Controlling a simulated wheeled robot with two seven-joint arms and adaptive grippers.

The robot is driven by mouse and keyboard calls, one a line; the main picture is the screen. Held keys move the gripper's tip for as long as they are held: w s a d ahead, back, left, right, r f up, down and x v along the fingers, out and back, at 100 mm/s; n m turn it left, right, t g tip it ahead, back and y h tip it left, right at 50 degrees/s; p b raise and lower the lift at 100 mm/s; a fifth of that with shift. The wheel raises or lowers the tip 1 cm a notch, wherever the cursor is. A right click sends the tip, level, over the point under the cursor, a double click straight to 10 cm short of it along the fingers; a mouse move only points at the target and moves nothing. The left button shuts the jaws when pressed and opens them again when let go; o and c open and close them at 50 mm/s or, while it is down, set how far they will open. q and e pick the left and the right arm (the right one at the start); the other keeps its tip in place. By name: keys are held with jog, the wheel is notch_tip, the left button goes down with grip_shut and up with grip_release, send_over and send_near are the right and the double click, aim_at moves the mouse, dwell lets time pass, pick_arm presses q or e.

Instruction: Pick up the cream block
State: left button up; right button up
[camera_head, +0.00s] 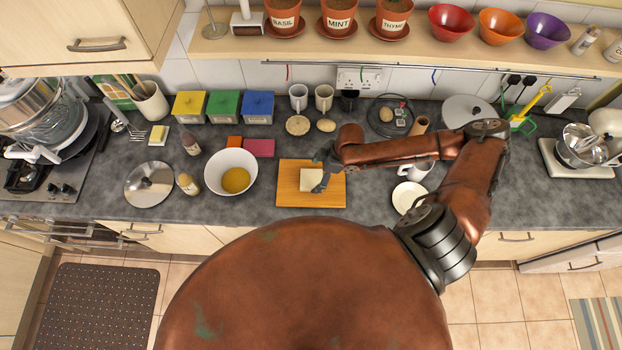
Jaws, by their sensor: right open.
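The cream block (309,181) lies on the orange wooden cutting board (292,199) on the grey counter. My right arm comes in from the right, and my right gripper (321,182) is open at the block's right side. Its dark fingers overlap the block's right edge in this view. I cannot tell whether they touch it. A small part of the block is hidden behind the fingers. My left gripper is not in view.
A white bowl with yellow contents (217,162) stands left of the board. A white mug (411,172) and a cream plate (408,198) are to the right, near my arm.

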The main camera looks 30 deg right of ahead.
aim_at(311, 180)
jog(key=shift+x, duration=1.15)
jog(key=shift+a+f, duration=0.1)
jog(key=shift+f, duration=0.15)
jog(key=c, duration=1.4)
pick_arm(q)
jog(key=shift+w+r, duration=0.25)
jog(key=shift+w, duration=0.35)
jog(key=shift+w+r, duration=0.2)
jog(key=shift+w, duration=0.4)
pick_arm(e)
jog(key=shift+c, duration=0.2)
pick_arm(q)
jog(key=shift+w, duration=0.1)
